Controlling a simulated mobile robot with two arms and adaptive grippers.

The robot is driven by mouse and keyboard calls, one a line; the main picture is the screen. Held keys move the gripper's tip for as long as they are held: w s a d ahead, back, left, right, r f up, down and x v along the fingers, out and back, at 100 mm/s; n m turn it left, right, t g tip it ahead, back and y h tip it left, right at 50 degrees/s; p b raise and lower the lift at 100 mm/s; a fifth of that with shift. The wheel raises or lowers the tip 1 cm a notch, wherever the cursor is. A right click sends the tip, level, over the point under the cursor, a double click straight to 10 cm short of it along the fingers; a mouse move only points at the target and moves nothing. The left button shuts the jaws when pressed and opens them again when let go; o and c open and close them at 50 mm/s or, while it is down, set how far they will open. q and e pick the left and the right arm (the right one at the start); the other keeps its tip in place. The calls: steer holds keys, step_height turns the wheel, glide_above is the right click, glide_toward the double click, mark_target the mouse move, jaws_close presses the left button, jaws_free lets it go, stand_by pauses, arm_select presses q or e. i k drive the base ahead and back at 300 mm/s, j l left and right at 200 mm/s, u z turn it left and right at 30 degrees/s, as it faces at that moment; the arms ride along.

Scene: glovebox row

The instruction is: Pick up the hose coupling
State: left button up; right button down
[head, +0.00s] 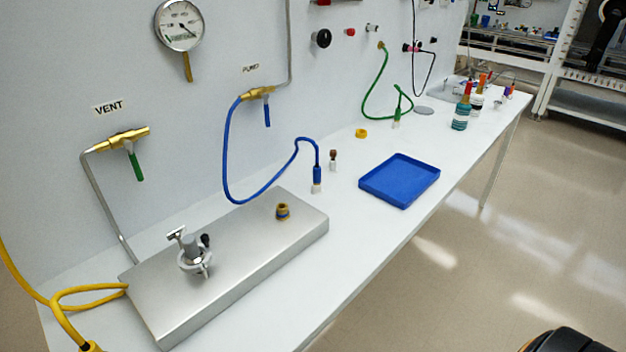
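A blue hose (229,160) hangs from the brass PUMP valve (258,93) on the wall panel and loops to the right. It ends in a coupling (317,180) with a dark blue body and a pale lower end, upright at the white bench top. A green hose (378,84) farther back ends in a similar green coupling (397,117). A short brass fitting (283,211) with a blue band sits on the steel box. The picture does not settle which end the task's name means. Neither of my grippers is in view.
The steel box (240,262) carries a clamp-like metal fitting (194,254). A blue tray (400,180) is empty. A small brown-topped piece (333,160) and yellow ring (361,133) stand nearby. Bottles (462,112) are farther back. A yellow hose (62,300) lies front left.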

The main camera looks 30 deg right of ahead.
mark_target(316, 170)
steer(key=i+l+u, duration=0.1)
steer(key=l, duration=0.8)
steer(key=i+l, duration=0.1)
steer(key=l, duration=0.8)
steer(key=u, duration=0.05)
